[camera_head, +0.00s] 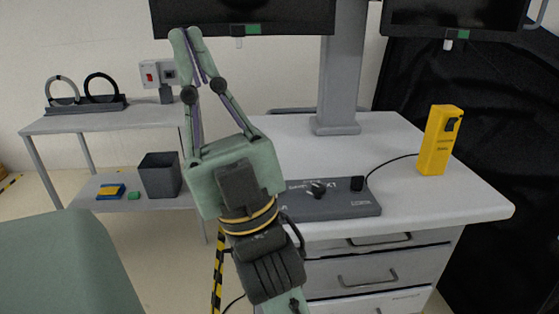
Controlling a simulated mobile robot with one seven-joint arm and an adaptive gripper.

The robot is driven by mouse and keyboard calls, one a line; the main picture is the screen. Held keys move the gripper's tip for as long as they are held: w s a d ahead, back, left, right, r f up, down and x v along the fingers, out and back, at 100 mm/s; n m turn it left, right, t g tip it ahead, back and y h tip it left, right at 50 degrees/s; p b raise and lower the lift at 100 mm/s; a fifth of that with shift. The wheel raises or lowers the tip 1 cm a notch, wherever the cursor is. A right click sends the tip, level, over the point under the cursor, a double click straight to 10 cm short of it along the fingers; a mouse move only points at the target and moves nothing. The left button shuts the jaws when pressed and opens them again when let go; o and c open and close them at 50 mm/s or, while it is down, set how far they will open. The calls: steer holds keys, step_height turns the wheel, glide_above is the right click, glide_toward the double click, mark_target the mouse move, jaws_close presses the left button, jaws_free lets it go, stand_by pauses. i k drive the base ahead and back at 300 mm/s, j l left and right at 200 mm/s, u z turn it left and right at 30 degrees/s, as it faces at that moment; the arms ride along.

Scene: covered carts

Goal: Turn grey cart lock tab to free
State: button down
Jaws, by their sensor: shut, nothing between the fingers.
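My gripper (185,33) is raised in the middle left of the head view, with its fingers pointing up. Its fingertips are close together and nothing shows between them. It is in front of the wall and the left edge of the white desk (400,145). I cannot make out a grey cart or its lock tab in this view. A black cover (440,75) hangs over something large at the right; what is under it is hidden.
A grey control panel (345,207) with a black knob and a yellow box (438,140) stand on the desk. At left, a shelf unit (60,124) holds two rings (101,87) and a dark bin (160,175). Dark screens (285,18) hang above. Floor shows between shelf and desk.

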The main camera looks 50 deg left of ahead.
mark_target(358, 183)
steer(key=u, duration=1.1)
steer(key=k+j+z, duration=0.35)
steer(key=j+z, duration=0.15)
steer(key=i, duration=0.5)
